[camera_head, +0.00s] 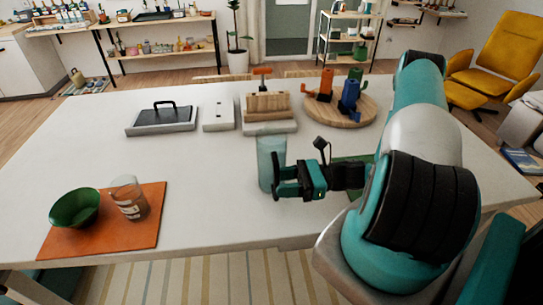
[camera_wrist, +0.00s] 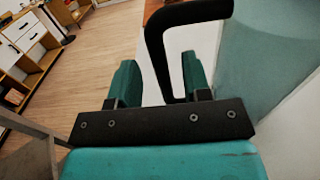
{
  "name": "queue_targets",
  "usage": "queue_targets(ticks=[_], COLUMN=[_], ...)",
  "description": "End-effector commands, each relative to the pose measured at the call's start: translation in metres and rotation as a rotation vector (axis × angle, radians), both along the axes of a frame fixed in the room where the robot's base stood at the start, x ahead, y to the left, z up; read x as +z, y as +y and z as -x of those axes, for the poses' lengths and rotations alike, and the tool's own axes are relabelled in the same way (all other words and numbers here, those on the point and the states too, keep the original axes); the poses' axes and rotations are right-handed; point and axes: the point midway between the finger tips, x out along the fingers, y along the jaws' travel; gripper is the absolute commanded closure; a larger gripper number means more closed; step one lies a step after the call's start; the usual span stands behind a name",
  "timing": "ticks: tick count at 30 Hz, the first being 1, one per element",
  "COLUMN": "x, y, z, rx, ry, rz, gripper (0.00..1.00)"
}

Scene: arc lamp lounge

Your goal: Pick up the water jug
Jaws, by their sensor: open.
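The water jug (camera_head: 271,155) is a pale teal, see-through upright vessel on the white table. In the wrist view its body (camera_wrist: 270,50) fills the upper right, with a black loop handle (camera_wrist: 156,52) on its near side. My gripper (camera_head: 288,180) is at the jug's right front side in the head view and covers part of it. In the wrist view the handle's upright part lies between the two parted teal fingers, with room beside it. The fingers are open and not closed on it.
The table's left middle is clear.

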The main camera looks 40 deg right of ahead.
Motion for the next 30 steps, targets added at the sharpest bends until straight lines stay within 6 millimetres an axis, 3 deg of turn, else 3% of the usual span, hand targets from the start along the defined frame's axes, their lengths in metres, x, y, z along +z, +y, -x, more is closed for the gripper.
queue_targets(ticks=[4,11,17,18,30], x=[0.0011,-0.0008,-0.0008,-0.0008,-0.0006], y=[0.0134,0.0147,0.0145,0.0145,0.0144], z=[-0.0092,-0.0106,-0.0105,-0.0105,-0.0105], rx=[0.002,-0.001,0.0,0.0,0.0], ry=[0.001,-0.001,0.0,0.0,0.0], rz=[0.0,0.001,0.001,0.001,0.001], gripper=[0.56,0.56,0.97,1.0,1.0])
